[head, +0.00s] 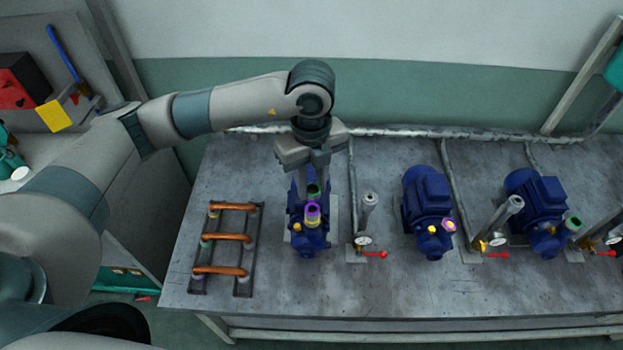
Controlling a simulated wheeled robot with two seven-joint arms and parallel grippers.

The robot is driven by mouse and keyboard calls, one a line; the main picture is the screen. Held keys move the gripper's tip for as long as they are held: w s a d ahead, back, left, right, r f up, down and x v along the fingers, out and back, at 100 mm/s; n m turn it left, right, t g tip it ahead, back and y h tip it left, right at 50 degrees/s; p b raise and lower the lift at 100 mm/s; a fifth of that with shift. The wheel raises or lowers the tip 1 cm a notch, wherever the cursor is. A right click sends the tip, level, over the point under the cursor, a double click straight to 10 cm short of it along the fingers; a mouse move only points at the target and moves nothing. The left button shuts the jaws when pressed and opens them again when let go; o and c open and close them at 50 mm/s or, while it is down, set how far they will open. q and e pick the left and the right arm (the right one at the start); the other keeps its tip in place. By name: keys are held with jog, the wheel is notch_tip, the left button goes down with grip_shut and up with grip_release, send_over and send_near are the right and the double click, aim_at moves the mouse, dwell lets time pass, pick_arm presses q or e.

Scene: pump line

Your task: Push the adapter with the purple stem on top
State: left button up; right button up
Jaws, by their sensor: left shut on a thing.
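The adapter with the purple stem (312,212) is a small pale cylinder with a purple ring, at the front top of the left blue pump (311,240). My left gripper (314,180) points down over this pump, shut on a small part there. The fingers and the pump body partly hide the grip, and I cannot tell how far the adapter is seated. My right gripper is not in view.
Two more blue pumps (427,202) (536,205) stand to the right, with gauges and red-handled valves (374,254) between them. A rack with copper pipes (222,239) lies at the left of the grey table (380,300). The table's front strip is clear.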

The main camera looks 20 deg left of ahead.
pick_arm(q)
notch_tip(320, 180, down, 2)
jog(key=shift+f+b, duration=0.2)
jog(key=shift+b, duration=0.25)
jog(key=shift+f+b, duration=0.6)
jog(key=shift+b, duration=0.1)
dwell(0.3)
jog(key=shift+f+b, duration=0.2)
jog(key=shift+b, duration=0.25)
dwell(0.5)
jog(key=shift+f+b, duration=0.45)
jog(key=shift+b, duration=0.1)
dwell(0.8)
jog(key=o, duration=1.1)
jog(key=shift+o, duration=0.2)
jog(key=shift+r, duration=0.1)
